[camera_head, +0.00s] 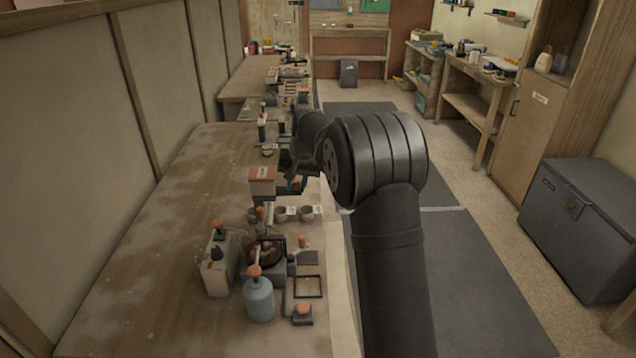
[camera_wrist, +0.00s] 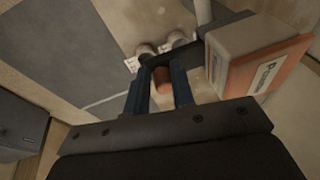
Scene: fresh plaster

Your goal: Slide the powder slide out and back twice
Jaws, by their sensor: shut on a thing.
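The powder box (camera_head: 262,187) is pale with an orange labelled top and stands raised above the bench at the centre of the head view. It also shows large at the right of the wrist view (camera_wrist: 255,55). My gripper (camera_head: 296,185) is just right of the box, with its blue fingers pointing down in the wrist view (camera_wrist: 161,70). It is shut on the dark slide bar (camera_wrist: 190,59), which runs from under the box to the fingertips. An orange round piece (camera_wrist: 163,79) shows between the fingers. How far the slide is out is unclear.
Small cups (camera_head: 306,213) stand on the bench below the gripper. A blue-grey bottle (camera_head: 259,300), a pale canister (camera_head: 218,268) and a black frame (camera_head: 308,287) stand nearer. The bench (camera_head: 150,270) is bare on the left. A grey chest (camera_head: 585,220) stands at right.

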